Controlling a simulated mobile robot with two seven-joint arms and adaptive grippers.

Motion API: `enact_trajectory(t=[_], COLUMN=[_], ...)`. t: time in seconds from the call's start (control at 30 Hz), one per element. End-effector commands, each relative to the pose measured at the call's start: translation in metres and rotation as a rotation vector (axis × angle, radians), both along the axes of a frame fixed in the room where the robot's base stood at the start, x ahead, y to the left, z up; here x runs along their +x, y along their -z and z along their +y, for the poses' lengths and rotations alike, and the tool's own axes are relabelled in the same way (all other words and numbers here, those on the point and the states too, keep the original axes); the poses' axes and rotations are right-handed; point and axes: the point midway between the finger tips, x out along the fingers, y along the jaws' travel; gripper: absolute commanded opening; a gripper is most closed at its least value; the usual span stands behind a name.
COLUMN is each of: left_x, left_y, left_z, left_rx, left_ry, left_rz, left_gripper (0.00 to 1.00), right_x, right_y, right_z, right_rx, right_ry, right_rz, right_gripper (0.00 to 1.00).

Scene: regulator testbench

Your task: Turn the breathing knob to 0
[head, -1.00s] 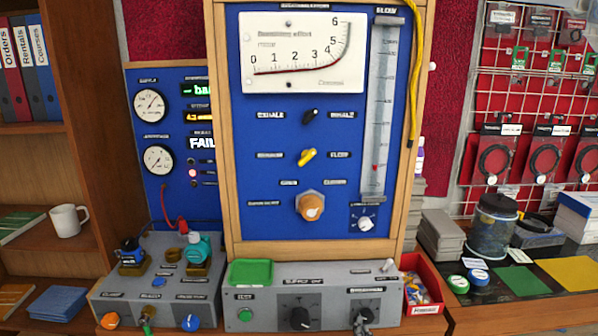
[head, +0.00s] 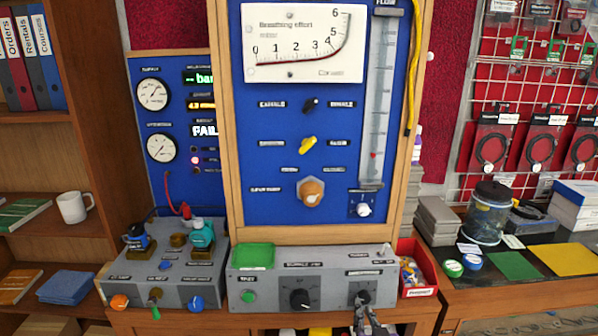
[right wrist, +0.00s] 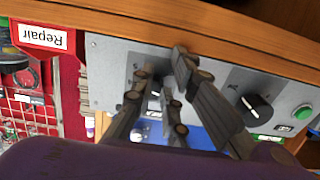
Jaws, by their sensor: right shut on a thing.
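The breathing knob (head: 362,297) is a dark knob at the right end of the grey box front, below the tall blue panel. My right gripper (head: 365,312) comes up from below in the head view and is shut on this knob, hiding part of it. In the right wrist view, the dark fingers of my right gripper (right wrist: 166,85) close around the knob against the grey face. The knob's pointer and its scale marks are too covered and small to read. My left gripper is not in view.
A second black knob (head: 300,299) sits to the left on the grey box (head: 330,287), with a green button (head: 248,296) farther left. A red bin (head: 424,266) stands close at the right end. A small toggle (head: 384,250) rises from the box's top right.

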Motion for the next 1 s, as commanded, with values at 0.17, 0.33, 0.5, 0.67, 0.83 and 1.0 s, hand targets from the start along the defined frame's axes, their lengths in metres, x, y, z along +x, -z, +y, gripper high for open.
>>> enact_trajectory(t=[0.17,0.33,0.5,0.67,0.83,1.0], left_x=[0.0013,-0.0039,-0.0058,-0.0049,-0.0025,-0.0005], left_y=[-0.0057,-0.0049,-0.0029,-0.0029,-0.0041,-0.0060], left_z=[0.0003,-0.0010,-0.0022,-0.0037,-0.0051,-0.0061], left_rx=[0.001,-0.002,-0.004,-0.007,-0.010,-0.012], left_ry=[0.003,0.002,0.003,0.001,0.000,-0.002], left_rz=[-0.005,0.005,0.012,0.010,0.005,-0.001], left_gripper=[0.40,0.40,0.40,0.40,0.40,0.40], right_x=[0.0049,0.0057,0.0058,0.0057,0.0056,0.0051], right_y=[-0.0069,-0.0084,-0.0085,-0.0082,-0.0079,-0.0055], right_z=[-0.0165,-0.0195,-0.0212,-0.0216,-0.0216,-0.0220], right_rx=[-0.008,-0.008,-0.009,-0.008,-0.008,-0.008], right_ry=[0.017,0.016,0.016,0.016,0.016,0.017], right_rz=[-0.005,-0.007,-0.007,-0.006,-0.006,-0.004], right_gripper=[0.00,0.00,0.00,0.00,0.00,0.00])
